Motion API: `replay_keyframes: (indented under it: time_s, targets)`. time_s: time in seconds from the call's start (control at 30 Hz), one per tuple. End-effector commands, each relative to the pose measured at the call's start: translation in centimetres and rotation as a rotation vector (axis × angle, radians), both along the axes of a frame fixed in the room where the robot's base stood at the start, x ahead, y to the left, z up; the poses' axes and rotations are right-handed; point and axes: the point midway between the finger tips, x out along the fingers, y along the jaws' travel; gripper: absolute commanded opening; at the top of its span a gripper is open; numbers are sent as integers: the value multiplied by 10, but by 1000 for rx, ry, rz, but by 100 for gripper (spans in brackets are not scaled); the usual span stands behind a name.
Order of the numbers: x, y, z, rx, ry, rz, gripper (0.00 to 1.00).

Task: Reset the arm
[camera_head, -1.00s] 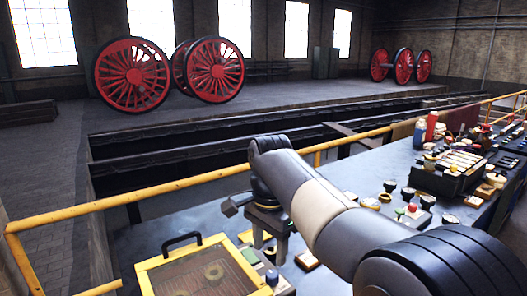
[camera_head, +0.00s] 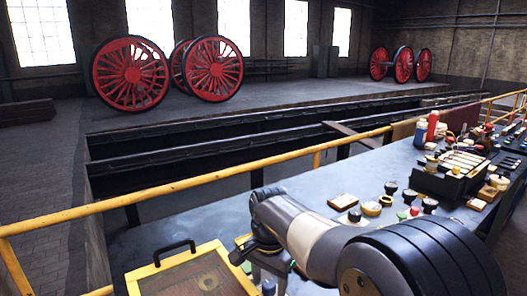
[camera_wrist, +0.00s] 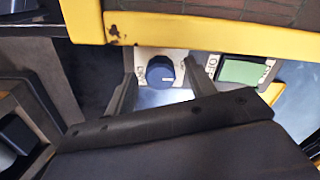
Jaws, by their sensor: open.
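My gripper (camera_head: 267,262) is low over the blue-grey bench, beside the right edge of a yellow-framed box (camera_head: 140,284). In the wrist view my gripper (camera_wrist: 161,86) is open, its two dark fingers apart. A blue knob (camera_wrist: 160,72) on a pale labelled panel shows between the fingertips. I cannot tell whether the fingers touch it. Nothing is seen held. My arm runs from the lower right of the head view towards the box and hides part of the bench.
A yellow rail (camera_head: 185,184) runs along the far bench edge. The bench behind my arm is mostly clear.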

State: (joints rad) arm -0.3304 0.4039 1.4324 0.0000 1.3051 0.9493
Motion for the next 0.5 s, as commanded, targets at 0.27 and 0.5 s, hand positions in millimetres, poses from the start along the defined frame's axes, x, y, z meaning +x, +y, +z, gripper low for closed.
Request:
replay_keyframes:
  time_s: [0.27,0.5]
  targets:
    - [0,0,2,0,1,219,52]
    - [0,0,2,0,1,383,52]
